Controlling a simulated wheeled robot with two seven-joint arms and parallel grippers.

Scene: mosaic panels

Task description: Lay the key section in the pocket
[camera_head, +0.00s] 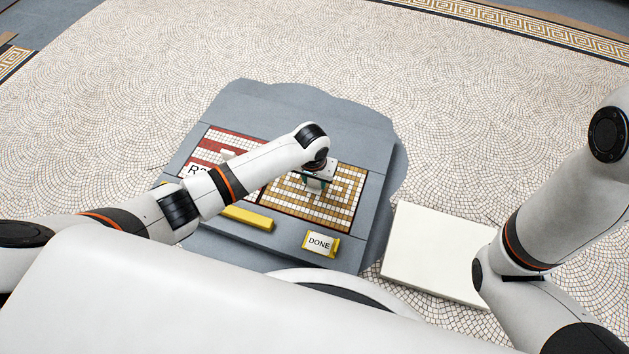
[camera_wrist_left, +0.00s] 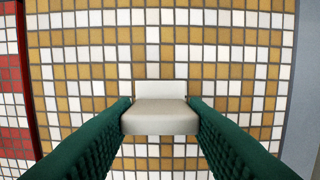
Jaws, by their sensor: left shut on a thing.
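My left gripper (camera_head: 316,183) is over the gold-and-white mosaic panel (camera_head: 345,205) on the grey slab. In the left wrist view its green fingers are shut on a pale grey block (camera_wrist_left: 160,118), which looks like a grip handle. The gold-and-white tiles (camera_wrist_left: 85,75) fill the view below it. Whether the handle belongs to this tiled piece, and whether that piece lies fully in a pocket, I cannot tell. A red-and-white mosaic panel (camera_head: 206,153) lies to the left, partly behind my left arm. It also shows at the wrist view's left edge (camera_wrist_left: 14,100). My right gripper is out of view.
A yellow bar (camera_head: 248,217) and a yellow-framed DONE button (camera_head: 320,243) sit on the front of the grey slab (camera_head: 275,108). A label beginning with R (camera_head: 190,170) is partly covered. A bare white board (camera_head: 435,250) lies to the right. Tiled floor surrounds everything.

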